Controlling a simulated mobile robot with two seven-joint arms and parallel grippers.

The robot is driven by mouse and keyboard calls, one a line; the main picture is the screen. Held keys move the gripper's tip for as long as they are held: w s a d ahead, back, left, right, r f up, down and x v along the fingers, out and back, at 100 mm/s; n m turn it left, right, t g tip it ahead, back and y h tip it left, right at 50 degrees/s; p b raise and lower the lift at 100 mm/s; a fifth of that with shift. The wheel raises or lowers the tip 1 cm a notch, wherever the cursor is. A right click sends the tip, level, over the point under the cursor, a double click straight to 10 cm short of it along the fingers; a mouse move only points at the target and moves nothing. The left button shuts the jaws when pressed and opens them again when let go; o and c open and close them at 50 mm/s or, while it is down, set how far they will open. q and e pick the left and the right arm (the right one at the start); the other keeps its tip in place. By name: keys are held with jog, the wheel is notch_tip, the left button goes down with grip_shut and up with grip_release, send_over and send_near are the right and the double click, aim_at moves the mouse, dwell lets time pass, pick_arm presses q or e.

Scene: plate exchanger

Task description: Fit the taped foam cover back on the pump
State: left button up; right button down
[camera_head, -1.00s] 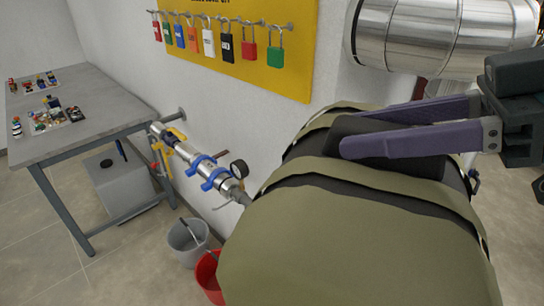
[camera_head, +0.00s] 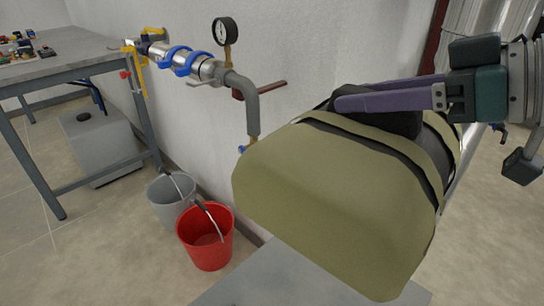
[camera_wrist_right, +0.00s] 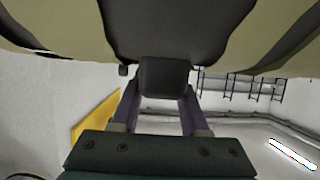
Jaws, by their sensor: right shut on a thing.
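The olive foam cover (camera_head: 310,190) with dark tape bands fills the right middle of the head view. My right gripper (camera_head: 362,102) comes in from the right, its purple fingers shut on a black raised part on top of the cover. In the right wrist view the cover (camera_wrist_right: 60,30) spans the top, and the fingers (camera_wrist_right: 162,92) close on its black block. I cannot make out the pump; the cover may hide it. My left gripper is not in view.
A grey surface (camera_head: 280,278) lies below the cover. A red bucket (camera_head: 207,250) and a grey bucket (camera_head: 163,205) stand on the floor to the left. A pipe with a pressure gauge (camera_head: 227,31) runs along the wall close by. A workbench (camera_head: 70,55) stands at far left.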

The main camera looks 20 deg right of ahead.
pick_arm(q)
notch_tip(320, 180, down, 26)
jog(key=b, duration=2.3)
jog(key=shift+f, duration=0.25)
pick_arm(e)
notch_tip(320, 180, down, 34)
jog(key=w+d+h, duration=0.1)
jog(key=shift+w+f+m+t, duration=0.25)
jog(key=shift+w+m+t, duration=0.05)
jog(key=shift+w+m, duration=0.1)
jog(key=c, duration=0.9)
grip_release()
jog(key=shift+d+f+b, duration=0.1)
jog(key=shift+f+b, duration=0.05)
jog(key=shift+b, duration=0.15)
jog(key=o, duration=0.5)
